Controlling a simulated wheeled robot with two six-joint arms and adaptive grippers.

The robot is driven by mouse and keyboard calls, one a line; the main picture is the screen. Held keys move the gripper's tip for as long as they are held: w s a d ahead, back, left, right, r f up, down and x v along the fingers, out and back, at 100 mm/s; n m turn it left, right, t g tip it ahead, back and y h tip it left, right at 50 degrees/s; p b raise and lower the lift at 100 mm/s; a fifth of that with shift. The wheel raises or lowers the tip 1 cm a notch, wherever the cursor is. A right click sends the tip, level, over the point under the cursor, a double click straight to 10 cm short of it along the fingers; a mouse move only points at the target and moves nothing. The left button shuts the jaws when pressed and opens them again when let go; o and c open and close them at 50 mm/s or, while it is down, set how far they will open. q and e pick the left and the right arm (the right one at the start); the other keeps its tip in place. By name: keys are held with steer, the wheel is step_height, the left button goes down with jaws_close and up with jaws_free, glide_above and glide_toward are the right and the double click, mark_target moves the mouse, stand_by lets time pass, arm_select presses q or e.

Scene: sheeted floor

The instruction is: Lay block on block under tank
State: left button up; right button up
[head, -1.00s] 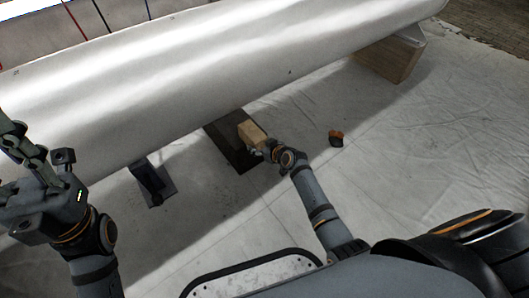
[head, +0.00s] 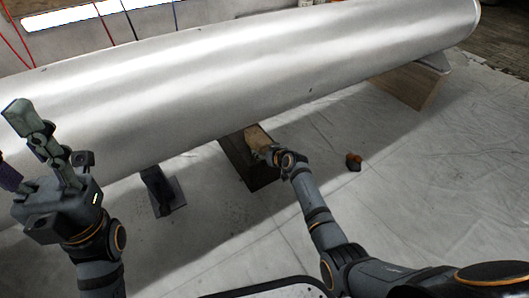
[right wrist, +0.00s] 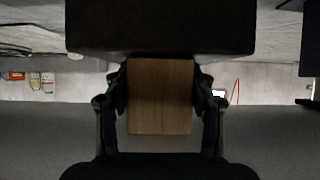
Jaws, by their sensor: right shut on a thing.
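The white tank (head: 270,75) lies across the head view. A dark block (head: 259,178) lies on the floor, partly beneath it. My right gripper (head: 267,151) is shut on a light wooden block (head: 256,136) over the dark block, near the tank's lower edge. In the right wrist view the wooden block (right wrist: 160,97) sits between both fingers, with the dark block (right wrist: 160,30) beyond it at the top. I cannot tell whether the two blocks touch. My left gripper (head: 14,148) is open and empty at the far left, in front of the tank.
A dark support (head: 160,188) stands under the tank to the left. A larger wooden support (head: 408,86) holds up its right end. A small orange and black thing (head: 354,161) lies on the sheeted floor (head: 440,170). The floor to the right is mostly clear.

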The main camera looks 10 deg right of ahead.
steer(key=o, duration=1.3)
steer(key=shift+c, duration=0.2)
steer(key=shift+s, duration=0.1)
steer(key=v, duration=1.2)
